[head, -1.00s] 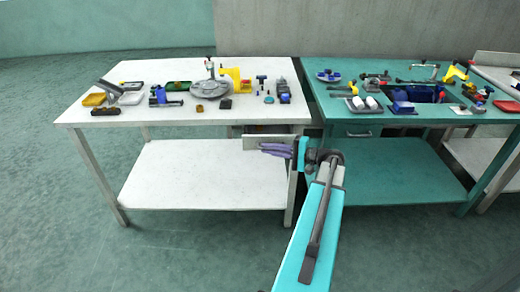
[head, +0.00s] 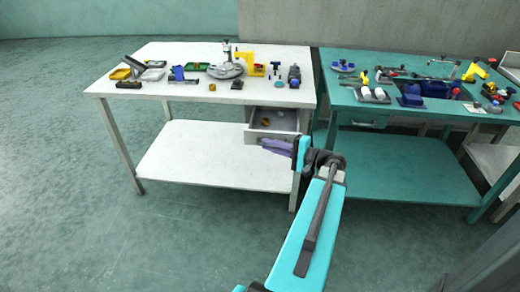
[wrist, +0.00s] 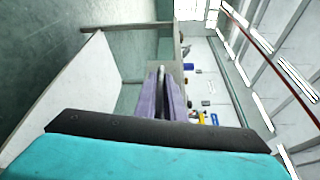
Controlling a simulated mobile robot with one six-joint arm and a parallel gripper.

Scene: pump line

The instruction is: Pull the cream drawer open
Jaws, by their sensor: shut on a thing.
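The cream drawer (head: 251,136) is under the right end of the white table. It stands out from the table, and its inside shows from above. A small orange-yellow thing (head: 265,122) and a pale thing lie in it. My gripper (head: 263,143), with purple fingers, is at the drawer's front face and is shut on its handle. In the wrist view the fingers (wrist: 162,75) are close together and reach to the pale drawer front.
The white table (head: 150,70) carries a grey round fixture (head: 226,70), trays and small parts. Its lower shelf (head: 190,150) is bare. A teal table (head: 345,98) with its own closed drawer stands close on the right. The floor in front is clear at the left.

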